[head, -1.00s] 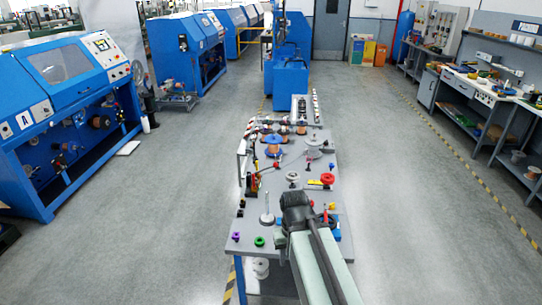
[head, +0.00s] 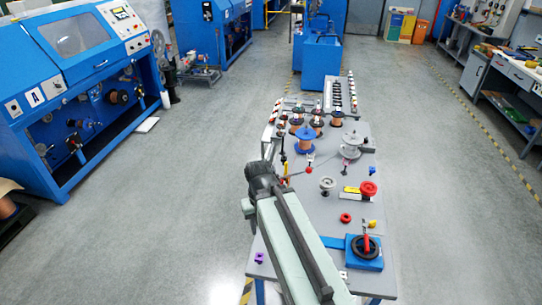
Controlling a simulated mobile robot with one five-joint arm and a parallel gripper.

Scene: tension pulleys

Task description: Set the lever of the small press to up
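A dark upright part with a thin stem (head: 284,146) shows at the table's left side, just beyond my arm. It may belong to the small press, whose body is mostly hidden behind my arm. I cannot make out its lever's position. My gripper (head: 261,178) is the dark end of my arm over the table's left edge, close in front of that part in the picture. Its fingers are hidden, so I cannot see whether it is open or touching anything.
The grey table (head: 322,222) holds a blue-based device (head: 364,257) with black wheel and red handle at front right. A red knob (head: 368,188), grey spool (head: 351,146) and copper-wound spool (head: 304,142) stand farther back. Floor (head: 205,190) left of the table is clear.

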